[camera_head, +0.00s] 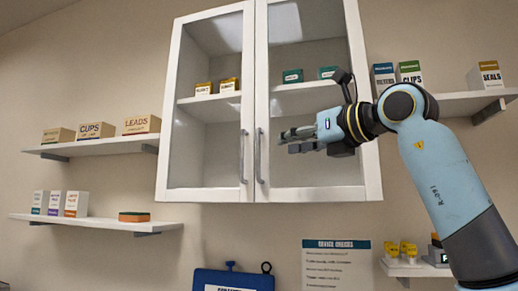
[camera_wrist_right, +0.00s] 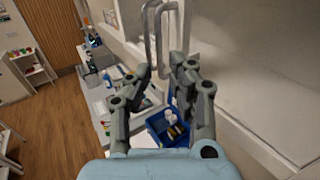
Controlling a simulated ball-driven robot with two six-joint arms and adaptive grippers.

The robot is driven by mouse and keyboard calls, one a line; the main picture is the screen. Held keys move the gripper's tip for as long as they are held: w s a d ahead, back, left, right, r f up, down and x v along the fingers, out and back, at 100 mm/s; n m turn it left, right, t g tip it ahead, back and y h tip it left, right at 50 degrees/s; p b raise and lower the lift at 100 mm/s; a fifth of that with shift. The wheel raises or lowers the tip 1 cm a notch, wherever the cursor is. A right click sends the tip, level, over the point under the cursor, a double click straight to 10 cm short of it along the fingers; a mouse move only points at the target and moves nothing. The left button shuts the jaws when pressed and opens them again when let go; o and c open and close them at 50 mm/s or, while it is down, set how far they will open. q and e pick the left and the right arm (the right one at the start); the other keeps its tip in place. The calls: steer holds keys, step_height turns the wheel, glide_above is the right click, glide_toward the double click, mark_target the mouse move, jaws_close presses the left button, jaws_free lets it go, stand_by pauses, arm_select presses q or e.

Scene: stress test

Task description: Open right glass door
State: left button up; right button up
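The wall cabinet has two glass doors, and both look shut. The right glass door (camera_head: 312,100) has a grey vertical handle (camera_head: 259,156) at its left edge. The left glass door (camera_head: 211,100) has a matching handle (camera_head: 242,156). My right gripper (camera_head: 284,141) is in front of the right door, its fingers pointing left toward that door's handle. It appears a little right of the handle and apart from it. In the right wrist view, my right gripper (camera_wrist_right: 162,70) is open and empty, with both handles (camera_wrist_right: 151,35) beyond its fingertips. My left gripper is not in view.
Small boxes stand inside the cabinet. Wall shelves (camera_head: 95,224) with boxes flank it on the left, and another shelf (camera_head: 470,101) is on the right. A blue clipboard (camera_head: 207,277) and a notice (camera_head: 337,264) are below. The space before the left door is clear.

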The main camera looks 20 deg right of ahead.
mark_target(262, 147)
steer(key=p+x, duration=0.3)
steer(key=x, duration=0.6)
steer(key=shift+a+r, duration=0.1)
steer(key=shift+w+a, duration=0.25)
steer(key=shift+w, duration=0.45)
jaws_close()
